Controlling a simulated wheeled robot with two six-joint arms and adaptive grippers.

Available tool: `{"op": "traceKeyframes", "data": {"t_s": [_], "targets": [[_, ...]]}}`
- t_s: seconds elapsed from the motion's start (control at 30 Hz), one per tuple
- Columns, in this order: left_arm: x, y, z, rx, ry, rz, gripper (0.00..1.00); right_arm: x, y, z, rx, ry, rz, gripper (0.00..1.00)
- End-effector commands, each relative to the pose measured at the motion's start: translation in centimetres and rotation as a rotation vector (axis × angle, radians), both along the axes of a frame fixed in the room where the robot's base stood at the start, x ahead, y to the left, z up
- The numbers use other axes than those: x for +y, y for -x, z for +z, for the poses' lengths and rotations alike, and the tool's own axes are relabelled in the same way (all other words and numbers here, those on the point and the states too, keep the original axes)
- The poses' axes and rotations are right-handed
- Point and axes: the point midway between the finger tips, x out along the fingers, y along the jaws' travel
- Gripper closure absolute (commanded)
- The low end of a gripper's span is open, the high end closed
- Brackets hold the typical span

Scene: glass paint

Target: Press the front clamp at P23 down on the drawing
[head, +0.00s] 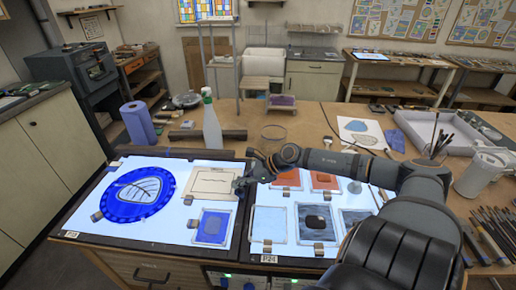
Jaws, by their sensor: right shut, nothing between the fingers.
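The left light panel (140,222) carries the label P23 (72,235) at its front left corner. A round blue glass piece with a leaf pattern (138,190) lies on it. A cream sheet with a dark line drawing (212,181) lies to its right. Small tan clamp-like blocks sit at the panel, one front left of the round piece (96,216) and one by the blue square (193,223); I cannot tell which is the front clamp. My right gripper (241,186) is shut and empty at the drawing's right edge; contact is unclear. My left gripper is out of view.
The right light panel, labelled P24 (268,258), holds several framed glass pieces under my right arm. A spray bottle (211,120) and a blue roll (138,123) stand behind the left panel. A white tray (440,132) and brushes stand at the right.

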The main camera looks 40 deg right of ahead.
Motion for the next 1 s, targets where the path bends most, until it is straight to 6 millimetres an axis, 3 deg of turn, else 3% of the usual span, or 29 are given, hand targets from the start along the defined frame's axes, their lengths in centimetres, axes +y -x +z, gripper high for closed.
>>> {"op": "traceKeyframes", "data": {"t_s": [0.73,1.0], "targets": [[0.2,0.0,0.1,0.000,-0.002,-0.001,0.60,0.0,0.0,0.1,0.000,0.000,0.000,1.00],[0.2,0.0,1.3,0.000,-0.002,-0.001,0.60,0.0,0.0,1.3,0.000,0.000,0.000,1.00]]}}
